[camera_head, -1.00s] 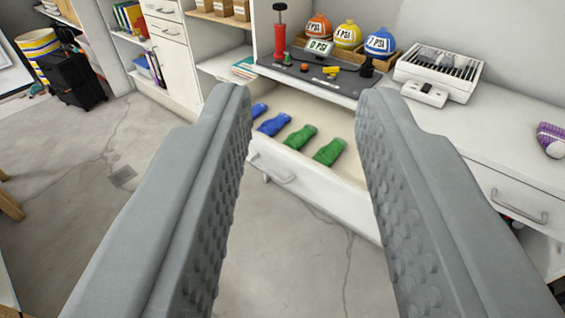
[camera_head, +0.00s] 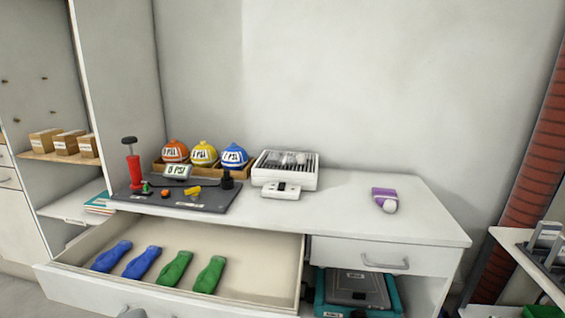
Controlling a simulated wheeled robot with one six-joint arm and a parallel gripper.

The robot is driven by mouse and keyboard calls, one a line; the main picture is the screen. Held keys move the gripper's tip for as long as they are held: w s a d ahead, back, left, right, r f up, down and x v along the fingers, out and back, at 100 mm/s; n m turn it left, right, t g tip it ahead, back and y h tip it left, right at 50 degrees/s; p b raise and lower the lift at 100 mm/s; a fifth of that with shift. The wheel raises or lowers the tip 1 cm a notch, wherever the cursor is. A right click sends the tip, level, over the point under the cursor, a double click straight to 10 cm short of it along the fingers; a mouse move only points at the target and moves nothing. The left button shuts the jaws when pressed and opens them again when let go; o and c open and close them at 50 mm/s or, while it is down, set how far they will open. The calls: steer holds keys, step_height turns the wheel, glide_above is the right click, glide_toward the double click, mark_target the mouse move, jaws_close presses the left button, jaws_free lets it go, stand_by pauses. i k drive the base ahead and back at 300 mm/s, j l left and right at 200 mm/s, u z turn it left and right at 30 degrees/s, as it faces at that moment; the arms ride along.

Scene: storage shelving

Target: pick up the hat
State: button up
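No thing is plainly a hat. A small purple and white item (camera_head: 385,199) lies on the right part of the white counter; it may be a hat, but it is too small to tell. My gripper's fingers do not show, and nothing held is visible.
An open drawer (camera_head: 260,252) juts out at the lower left, holding two blue and two green items. A dark mat (camera_head: 205,199) with a red pump (camera_head: 134,171) and a white device (camera_head: 285,169) stand on the counter. A red ribbed column (camera_head: 535,150) rises at right.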

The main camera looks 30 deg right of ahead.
mark_target(274, 158)
steer(key=z, duration=0.5)
steer(key=i+l+z, duration=0.15)
steer(key=i+z, duration=0.25)
steer(key=i, duration=0.15)
steer(key=i+z, duration=0.35)
steer(key=i, duration=0.2)
steer(key=i+j, duration=0.1)
steer(key=i, duration=0.4)
steer(key=i+j, duration=0.1)
steer(key=i, duration=0.4)
steer(key=z, duration=0.05)
